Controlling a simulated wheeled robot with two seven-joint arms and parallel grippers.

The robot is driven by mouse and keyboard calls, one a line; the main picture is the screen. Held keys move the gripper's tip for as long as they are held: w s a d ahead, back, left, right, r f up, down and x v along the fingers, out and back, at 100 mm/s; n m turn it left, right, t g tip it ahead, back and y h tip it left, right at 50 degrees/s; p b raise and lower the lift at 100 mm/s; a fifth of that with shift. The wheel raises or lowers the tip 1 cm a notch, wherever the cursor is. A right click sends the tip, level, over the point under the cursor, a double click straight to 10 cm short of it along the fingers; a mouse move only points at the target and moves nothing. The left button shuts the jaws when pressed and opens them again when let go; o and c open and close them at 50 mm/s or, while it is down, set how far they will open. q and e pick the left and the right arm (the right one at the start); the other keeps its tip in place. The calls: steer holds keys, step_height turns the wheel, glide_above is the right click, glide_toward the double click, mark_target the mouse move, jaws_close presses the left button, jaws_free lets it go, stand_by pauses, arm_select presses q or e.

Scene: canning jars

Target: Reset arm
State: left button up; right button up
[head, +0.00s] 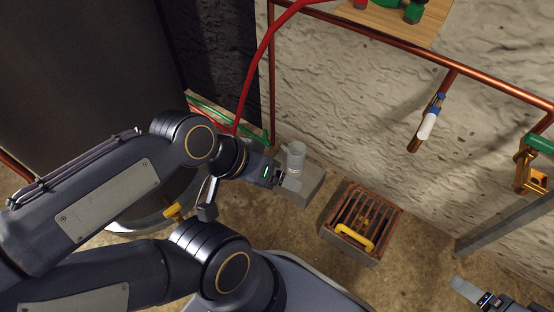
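My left arm reaches in from the left and bends at the middle of the head view. My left gripper (287,181) is near a grey block (309,184) and overlaps it in the picture. Its fingers are too small and edge-on to show whether they are apart. A pale, translucent jar-like container (294,157) stands on the block, just behind the gripper. I cannot tell whether the gripper touches either. My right gripper (466,290) shows at the bottom right, over bare floor, partly cut off by the frame; its opening is not clear.
A rusty grated box (361,215) with a yellow handle (355,239) stands on the floor right of the block. Copper pipes and a white-handled valve (428,124) line the stone wall. A grey beam (505,225) slants at right. A round metal vessel (150,222) is partly hidden behind my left arm.

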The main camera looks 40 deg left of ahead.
step_height(320, 180, up, 38)
steer(key=p, duration=3.7)
steer(key=shift+f, duration=0.25)
